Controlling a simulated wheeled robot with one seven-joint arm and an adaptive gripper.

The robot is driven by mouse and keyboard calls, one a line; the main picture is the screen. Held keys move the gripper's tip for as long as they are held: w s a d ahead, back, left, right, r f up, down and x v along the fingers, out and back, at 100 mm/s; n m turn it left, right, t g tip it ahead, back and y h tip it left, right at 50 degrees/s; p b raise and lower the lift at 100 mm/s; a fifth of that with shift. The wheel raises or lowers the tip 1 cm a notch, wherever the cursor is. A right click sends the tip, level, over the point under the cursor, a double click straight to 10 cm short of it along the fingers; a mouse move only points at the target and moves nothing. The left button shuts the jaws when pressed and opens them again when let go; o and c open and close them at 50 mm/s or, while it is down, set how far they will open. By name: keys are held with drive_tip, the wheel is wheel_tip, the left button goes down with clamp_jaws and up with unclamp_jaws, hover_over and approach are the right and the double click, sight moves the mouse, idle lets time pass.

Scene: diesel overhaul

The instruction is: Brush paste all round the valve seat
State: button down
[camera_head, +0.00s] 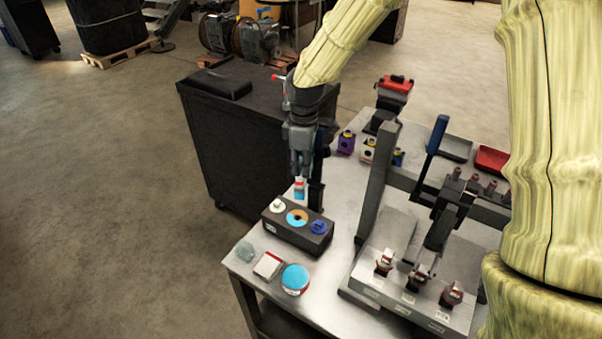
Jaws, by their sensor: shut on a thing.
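My gripper (300,172) points down above the dark block at the table's left part. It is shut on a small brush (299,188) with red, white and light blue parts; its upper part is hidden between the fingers. The brush's lower end is over or just behind the dark block (284,236); I cannot tell if it touches anything. A ring that looks like the valve seat (297,217) sits in the block's middle place, partly light blue and partly orange-tan. A round tin with a light blue top and red side (295,279), possibly the paste, stands in front of the block.
A white part (277,205) and a blue knob (319,227) flank the ring. A white-and-red pad (268,265) and a greyish lump (245,251) lie near the table's left edge. A metal fixture (379,191) stands right. A black cabinet (240,150) is behind.

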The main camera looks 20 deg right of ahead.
drive_tip(key=n, duration=0.4)
drive_tip(key=n+b, duration=0.1)
drive_tip(key=n, duration=0.2)
drive_tip(key=shift+s+d+r, duration=0.15)
drive_tip(key=shift+s+r, duration=0.15)
drive_tip(key=shift+s, duration=0.05)
drive_tip(key=f+n+b, duration=0.1)
drive_tip(key=n+b, duration=0.1)
drive_tip(key=f+n+b, duration=0.1)
drive_tip(key=n+b, duration=0.1)
drive_tip(key=n, duration=0.1)
drive_tip(key=f+n+b, duration=0.2)
drive_tip(key=n, duration=0.1)
drive_tip(key=shift+s+d, duration=0.2)
drive_tip(key=shift+d, duration=0.15)
drive_tip(key=shift+s, duration=0.1)
